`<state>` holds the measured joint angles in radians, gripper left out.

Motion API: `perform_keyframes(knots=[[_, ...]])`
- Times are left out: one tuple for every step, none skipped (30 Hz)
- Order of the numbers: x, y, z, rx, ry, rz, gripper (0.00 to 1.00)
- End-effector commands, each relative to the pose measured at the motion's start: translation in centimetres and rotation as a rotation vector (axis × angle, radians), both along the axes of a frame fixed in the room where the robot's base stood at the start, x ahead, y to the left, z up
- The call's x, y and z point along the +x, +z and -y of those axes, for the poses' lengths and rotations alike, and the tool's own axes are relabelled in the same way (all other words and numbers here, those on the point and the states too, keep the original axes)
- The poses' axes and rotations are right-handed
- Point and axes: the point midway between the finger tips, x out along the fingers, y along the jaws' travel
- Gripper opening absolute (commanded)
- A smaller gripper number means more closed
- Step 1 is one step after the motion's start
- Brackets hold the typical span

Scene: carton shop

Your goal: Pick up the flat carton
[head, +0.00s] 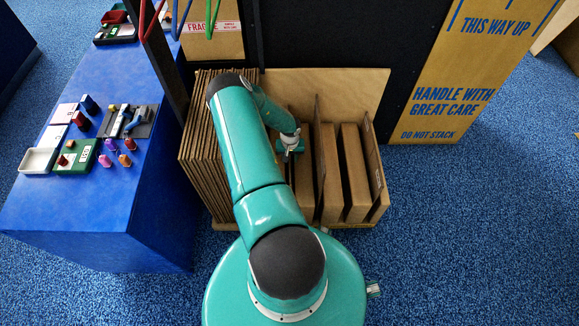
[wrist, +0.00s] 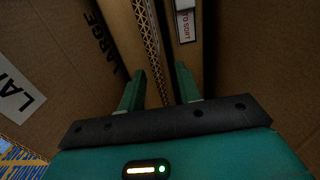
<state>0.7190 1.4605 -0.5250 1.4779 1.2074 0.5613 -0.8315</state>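Flat brown cartons (head: 357,172) stand on edge in a wooden rack (head: 350,85); which one the task means I cannot tell. My gripper (head: 290,146) is down among them at the rack's middle, partly hidden by my arm. In the wrist view my gripper (wrist: 160,85) is open, its two green fingers apart. The corrugated edge of a flat carton (wrist: 150,42) runs between the fingers, nearer the left one. I cannot tell whether either finger touches it. A panel with "LARGE" (wrist: 96,28) lies to the left of the fingers.
A tight stack of cardboard sheets (head: 205,150) fills the rack's left side. A white "TO SORT" label (wrist: 187,22) shows to the right. A blue table (head: 120,200) with stamps and ink pads stands left of the rack. A large printed carton (head: 455,90) stands behind right.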

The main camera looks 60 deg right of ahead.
Motion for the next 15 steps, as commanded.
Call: perform_keyframes(knots=[[0.0,-0.52,-0.02,0.0,0.001,-0.001,0.34],[-0.01,-0.71,-0.03,0.0,0.001,-0.001,0.34],[0.02,-0.85,-0.02,0.0,0.001,0.0,0.34],[0.05,-0.9,0.0,0.0,0.001,0.0,0.34],[0.07,-0.91,0.01,-0.001,0.001,0.0,0.34],[0.08,-0.9,0.02,0.0,0.001,0.001,0.34],[0.08,-0.89,0.02,0.0,0.001,0.001,0.34],[0.07,-0.89,0.01,0.0,0.001,0.001,0.34],[0.06,-0.88,0.0,0.0,0.001,0.001,0.34],[0.06,-0.88,0.0,0.0,0.001,0.001,0.32],[0.06,-0.88,0.0,0.0,0.0,0.001,0.26],[0.05,-0.88,0.0,0.0,0.0,0.001,0.18],[0.05,-0.88,0.0,0.0,0.0,0.001,0.12],[0.05,-0.88,0.0,0.0,0.0,0.001,0.06],[0.05,-0.87,0.0,0.0,0.0,0.001,0.0]])
